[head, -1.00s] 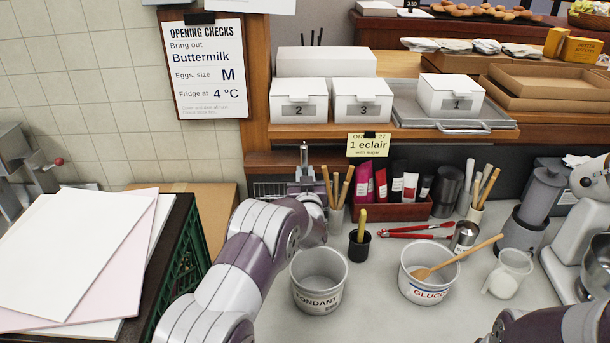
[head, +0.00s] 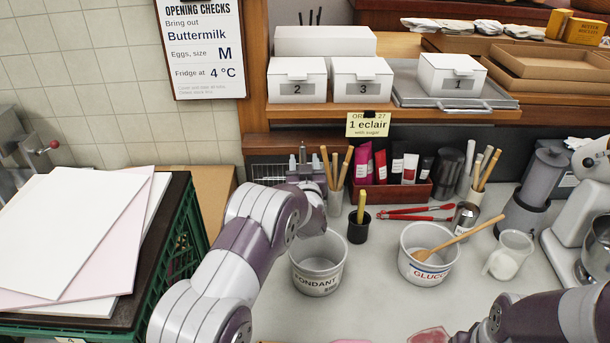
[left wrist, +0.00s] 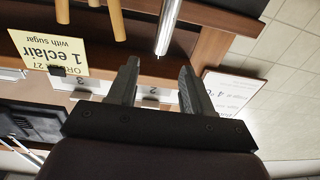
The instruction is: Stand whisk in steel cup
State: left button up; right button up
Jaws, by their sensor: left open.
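My left gripper (head: 305,165) is open, at the back of the counter left of the wooden-handled tools; its fingers also show in the left wrist view (left wrist: 160,85). A slim shiny steel handle (left wrist: 168,25), probably the whisk's, points toward the gap between the fingers, apparently not gripped. Its lower end is out of that view, and my arm hides its base in the head view. A small steel cup (head: 466,217) with a dark label stands behind the glucose tub, right of the red tongs. My right gripper is out of view; only its arm shows at lower right.
A glucose tub (head: 428,268) holds a wooden spoon. A shelf with white boxes (head: 297,82) overhangs the back.

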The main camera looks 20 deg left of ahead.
pick_arm(q)
jog(key=b+v, duration=0.3)
jog(key=v, duration=0.8)
jog(key=shift+s, duration=0.25)
jog(key=shift+d, duration=0.1)
